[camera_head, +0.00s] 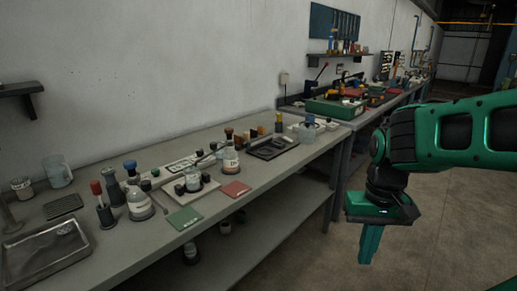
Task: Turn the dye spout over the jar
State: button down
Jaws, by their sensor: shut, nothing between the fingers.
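My gripper (369,246) is at the right, pointing down with its green fingers together and nothing between them. It hangs over the floor, in front of the bench and apart from it. A clear labelled jar (231,161) with a brown top stands on the bench near a white tray (206,190). Another labelled glass vessel (140,205) stands to the left. A pale, slanted spout-like piece (206,161) shows beside the jar; it is too small to tell whether this is the dye spout or which way it points.
A long grey bench (150,257) runs along the wall. A red mat (235,189) and a green mat (185,219) lie near its front edge. A metal tray (45,254) is at the left end. The floor (420,230) beside the bench is clear.

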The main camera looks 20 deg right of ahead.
aim_at(212, 144)
jog(key=z, duration=0.9)
jog(key=i, duration=0.55)
jog(key=u, duration=2.15)
